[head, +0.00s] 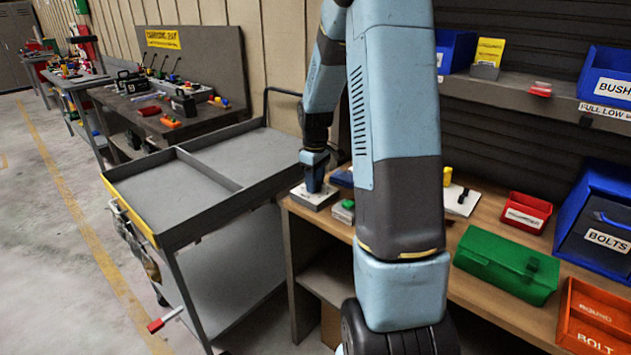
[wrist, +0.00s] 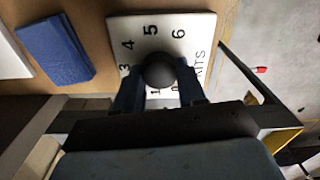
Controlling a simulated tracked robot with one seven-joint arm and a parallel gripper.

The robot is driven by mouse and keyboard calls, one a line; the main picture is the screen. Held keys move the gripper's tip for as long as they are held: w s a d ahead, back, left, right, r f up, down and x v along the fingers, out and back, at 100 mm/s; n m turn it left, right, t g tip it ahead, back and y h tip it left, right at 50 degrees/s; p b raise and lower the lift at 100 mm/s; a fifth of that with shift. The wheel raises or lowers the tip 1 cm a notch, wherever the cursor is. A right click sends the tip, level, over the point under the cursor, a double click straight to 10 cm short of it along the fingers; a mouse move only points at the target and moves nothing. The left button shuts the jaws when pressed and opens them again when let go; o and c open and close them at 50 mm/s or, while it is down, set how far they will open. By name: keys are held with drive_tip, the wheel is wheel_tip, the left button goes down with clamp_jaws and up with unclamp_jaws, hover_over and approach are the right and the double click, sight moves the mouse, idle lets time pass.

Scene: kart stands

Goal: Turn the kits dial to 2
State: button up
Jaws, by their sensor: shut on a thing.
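The kits dial is a white plate (wrist: 205,30) with black numbers around its edge and the word KITS, partly cut by my gripper. Its round dark knob (wrist: 160,70) sits in the middle of the plate. In the wrist view, 3, 4, 5 and 6 can be read; 2 is hidden and no pointer mark can be made out. My gripper (wrist: 159,78) is shut on the knob, one blue finger on each side. In the head view, my gripper (head: 313,180) points down onto the pale dial plate (head: 318,201) at the bench's left end; the knob is hidden there.
A blue block (wrist: 55,48) lies beside the dial. A grey cart (head: 250,155) stands close left of the bench (head: 322,222).

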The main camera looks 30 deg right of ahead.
drive_tip(key=m, duration=0.6)
drive_tip(key=shift+w+d+r, duration=0.1)
drive_tip(key=shift+d, duration=0.05)
drive_tip(key=m, duration=0.6)
drive_tip(key=shift+m, duration=0.4)
drive_tip(key=o, duration=1.1)
drive_tip(key=shift+c, duration=0.2)
wheel_tip(320, 180, up, 14)
drive_tip(key=shift+f, duration=0.25)
